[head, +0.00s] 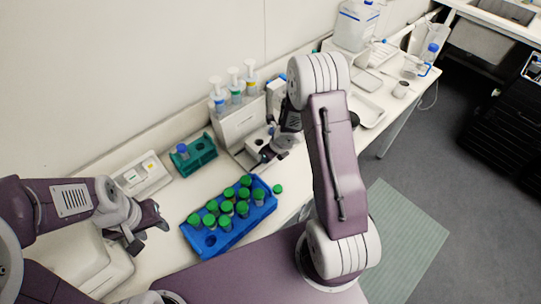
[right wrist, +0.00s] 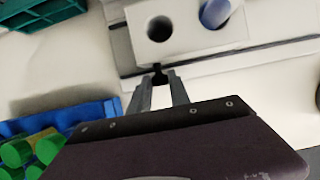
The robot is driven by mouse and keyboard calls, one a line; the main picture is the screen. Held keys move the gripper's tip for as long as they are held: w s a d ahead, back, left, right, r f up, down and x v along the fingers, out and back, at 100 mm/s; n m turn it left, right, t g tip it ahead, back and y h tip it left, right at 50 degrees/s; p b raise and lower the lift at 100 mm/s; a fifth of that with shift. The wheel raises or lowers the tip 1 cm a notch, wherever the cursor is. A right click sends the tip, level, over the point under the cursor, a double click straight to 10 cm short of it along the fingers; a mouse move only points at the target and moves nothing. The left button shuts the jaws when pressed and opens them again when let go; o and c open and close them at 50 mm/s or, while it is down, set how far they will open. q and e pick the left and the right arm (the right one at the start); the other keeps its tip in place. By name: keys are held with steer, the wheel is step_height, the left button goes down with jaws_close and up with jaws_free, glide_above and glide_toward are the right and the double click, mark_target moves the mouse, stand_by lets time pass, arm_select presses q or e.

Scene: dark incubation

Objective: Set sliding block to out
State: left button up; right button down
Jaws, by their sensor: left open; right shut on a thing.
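The sliding block (right wrist: 187,50) is a white block with two round holes in the right wrist view. One hole is empty and a blue-capped tube (right wrist: 215,14) stands in the other. A small dark knob (right wrist: 159,70) sticks out of its near side. My right gripper (right wrist: 160,82) is shut on this knob. In the head view my right gripper (head: 268,156) is beside the white device (head: 240,121), and the arm partly hides this area. My left gripper (head: 146,231) is open and empty at the left, over the bench.
A blue rack (head: 213,240) with several green-capped tubes stands in front of the device. A teal rack (head: 204,157) with one tube is left of it. A white tray (head: 368,110) lies farther right.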

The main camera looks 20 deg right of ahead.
steer(key=a+b, duration=0.1)
steer(key=a, duration=0.1)
steer(key=s+a+b, duration=0.1)
steer(key=shift+a, duration=0.4)
steer(key=shift+d, duration=0.15)
steer(key=c, duration=1.6)
jaws_free()
steer(key=o, duration=0.4)
steer(key=shift+a, duration=0.3)
steer(key=shift+s+d+r, duration=0.1)
steer(key=shift+d+r, duration=0.05)
steer(key=shift+r, duration=0.15)
steer(key=a+p+v, duration=0.1)
steer(key=p+v, duration=0.3)
steer(key=v, duration=0.4)
steer(key=shift+d+r+p, duration=0.2)
steer(key=shift+d+p, duration=0.1)
steer(key=shift+d, duration=0.15)
